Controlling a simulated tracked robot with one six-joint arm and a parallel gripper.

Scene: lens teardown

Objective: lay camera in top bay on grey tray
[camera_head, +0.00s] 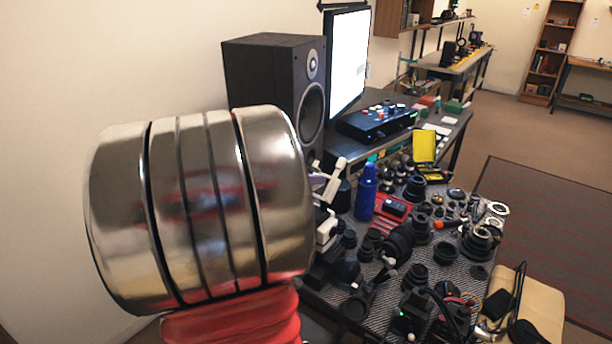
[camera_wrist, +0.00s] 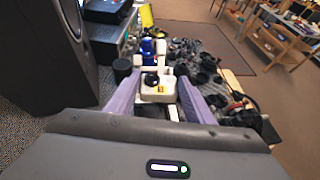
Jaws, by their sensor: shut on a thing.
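My gripper (camera_wrist: 158,86) shows in the wrist view as two lavender fingers, set apart and shut on a white thing (camera_wrist: 160,96). This white thing has a black round part and a small yellow label. It may be the camera, but I cannot tell for sure. In the head view, the end of my arm is mostly hidden behind a large shiny metal cylinder. A small dark device (camera_head: 396,207) lies on a red tray (camera_head: 381,221) on the table. I cannot make out a grey tray or its top bay.
The table, with a grey patterned top (camera_head: 470,282), is crowded with lenses and dark parts. A blue bottle (camera_head: 366,193) stands upright near its left side. A black speaker (camera_head: 262,75), a screen (camera_head: 348,60) and a control panel (camera_head: 376,120) stand behind. Open floor lies to the right.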

